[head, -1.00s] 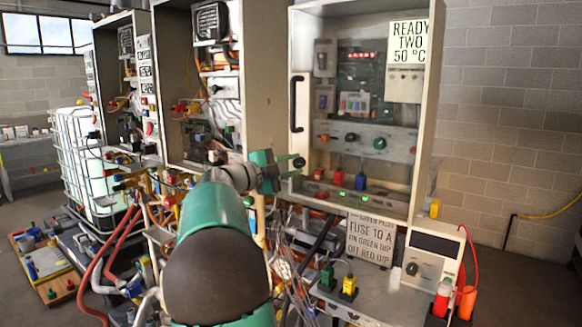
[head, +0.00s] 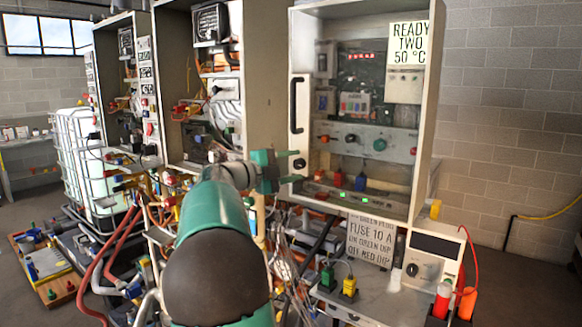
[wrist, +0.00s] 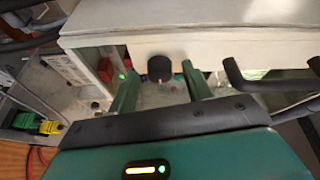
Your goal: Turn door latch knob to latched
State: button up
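The door latch knob (head: 299,163) is a small round black knob low on the left side of the pale cabinet door frame (head: 302,60). In the wrist view the knob (wrist: 159,68) shows between my two green fingers. My gripper (head: 284,167) is open, with its fingers pointing at the knob. In the wrist view my gripper (wrist: 158,80) has clear space on both sides of the knob, and neither finger appears to touch it. The knob's exact turn angle is too small to tell.
A black door handle (head: 297,103) stands out above the knob. Inside the glazed cabinet are small knobs and two green lights. A sign (head: 371,240) and a meter box (head: 430,262) sit below. Hoses (head: 112,260) and wires crowd the left and lower area.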

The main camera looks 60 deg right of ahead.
jog(key=v, duration=1.3)
jog(key=shift+w+a, duration=0.2)
jog(key=shift+a, duration=0.15)
